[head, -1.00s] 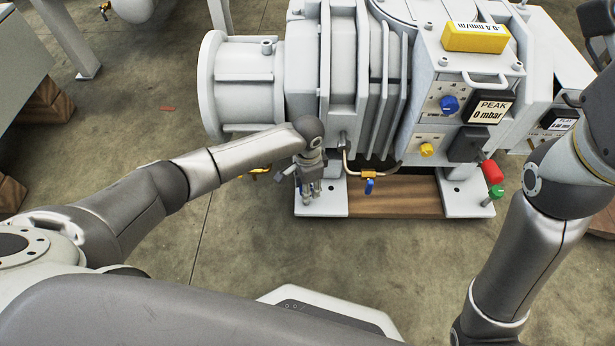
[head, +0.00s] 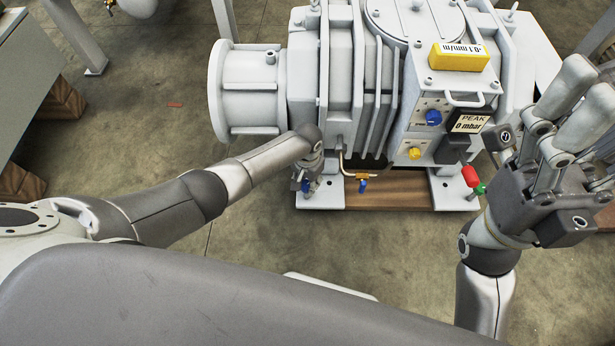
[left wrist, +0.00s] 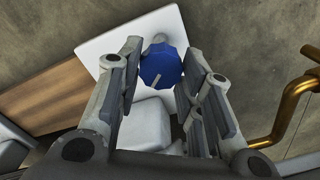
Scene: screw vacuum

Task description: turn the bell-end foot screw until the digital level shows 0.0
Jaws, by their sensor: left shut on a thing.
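The bell-end foot screw has a blue knob with a pale mark (left wrist: 160,68); it stands on a white foot plate (left wrist: 108,42). My left gripper (head: 307,183) is shut on this knob from above, with fingers on both sides of it in the left wrist view. In the head view the gripper mostly hides the knob. The yellow digital level (head: 460,57) lies on top of the pump's box and seems to read -0.1 mm/m. My right gripper (head: 560,110) is raised at the right, fingers spread, empty and apart from the pump.
The grey pump (head: 340,75) has a wide bell flange (head: 217,90) at left. A brass drain valve with a blue handle (head: 362,186) is close beside my left gripper. A red knob (head: 470,176) stands at right. The floor in front is clear.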

